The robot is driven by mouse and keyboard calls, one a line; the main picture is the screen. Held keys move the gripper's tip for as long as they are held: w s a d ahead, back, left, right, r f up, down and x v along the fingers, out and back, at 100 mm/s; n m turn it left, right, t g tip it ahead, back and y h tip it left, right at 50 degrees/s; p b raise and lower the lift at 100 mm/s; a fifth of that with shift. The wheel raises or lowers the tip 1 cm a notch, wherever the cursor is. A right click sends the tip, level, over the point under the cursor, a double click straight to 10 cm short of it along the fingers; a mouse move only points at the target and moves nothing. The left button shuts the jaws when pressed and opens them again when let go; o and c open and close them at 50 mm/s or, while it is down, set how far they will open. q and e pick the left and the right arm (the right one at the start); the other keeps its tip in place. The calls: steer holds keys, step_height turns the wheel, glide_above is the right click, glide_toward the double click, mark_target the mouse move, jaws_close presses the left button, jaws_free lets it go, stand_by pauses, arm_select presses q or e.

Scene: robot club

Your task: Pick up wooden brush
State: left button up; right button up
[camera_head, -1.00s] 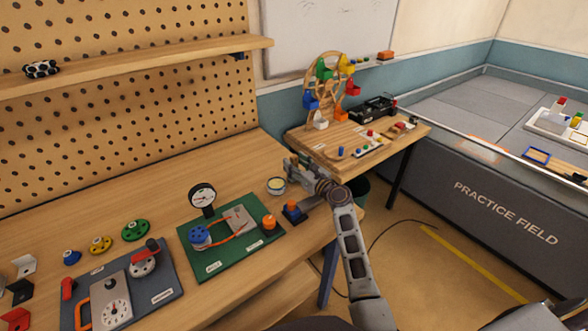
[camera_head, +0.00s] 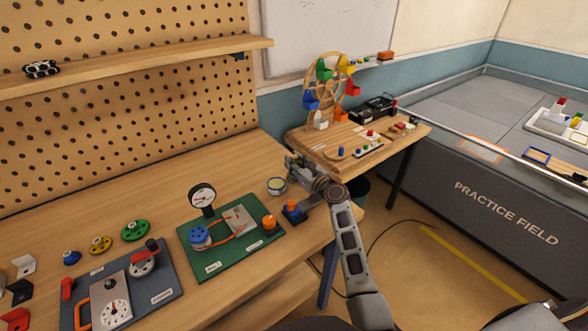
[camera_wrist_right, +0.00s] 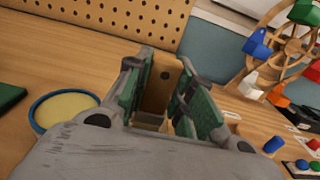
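The wooden brush (camera_wrist_right: 163,85) shows in the right wrist view as a tan wooden piece with a dark hole near its top. It stands between the green-padded fingers of my right gripper (camera_wrist_right: 168,95), filling most of the gap. I cannot tell whether both pads press on it. Its lower part is partly hidden by the gripper body. In the head view my right gripper (camera_head: 300,172) is over the right end of the workbench, and the brush is too small or hidden to make out. My left gripper is not in view.
A round tin (camera_head: 276,186) with pale yellow contents stands left of the right gripper. A green board (camera_head: 225,258) with a gauge and an orange-topped blue block (camera_head: 293,211) are nearer. A side table (camera_head: 330,155) holds a wooden wheel model (camera_head: 325,90). The workbench's back middle is clear.

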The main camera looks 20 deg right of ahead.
jaws_close()
steer(key=shift+r, duration=0.1)
steer(key=shift+r, duration=0.45)
step_height(320, 180, up, 8)
steer(key=p, duration=0.2)
steer(key=shift+f+p, duration=0.15)
steer(key=shift+p, duration=0.15)
steer(key=shift+r, duration=0.65)
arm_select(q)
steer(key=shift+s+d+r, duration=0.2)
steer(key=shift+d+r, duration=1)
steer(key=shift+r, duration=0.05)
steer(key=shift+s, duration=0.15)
